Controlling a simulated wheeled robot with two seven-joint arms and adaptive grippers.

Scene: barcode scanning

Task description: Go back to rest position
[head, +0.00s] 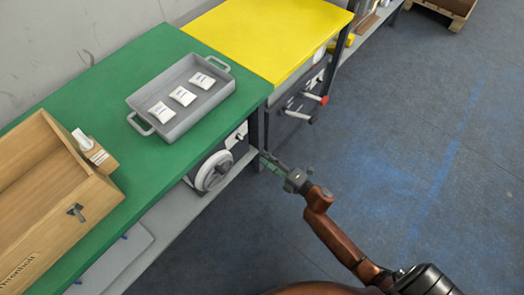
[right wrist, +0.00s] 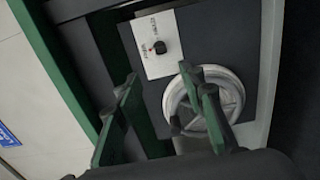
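My right gripper (head: 268,161) is off the front edge of the green table (head: 118,72), in front of the gap near the table's leg. In the right wrist view its two fingers (right wrist: 158,76) stand apart with nothing between them. They point toward a white switch plate with a dark knob (right wrist: 160,46) and a grey handwheel (right wrist: 216,102) under the table. My left gripper and left arm are not in view.
A grey tray (head: 143,98) with three small white packets (head: 183,96) stands on the green table. A wooden box (head: 50,225) and a scanner in a wooden holder (head: 95,152) are at left. A yellow table (head: 265,30) adjoins behind. The floor at right is clear.

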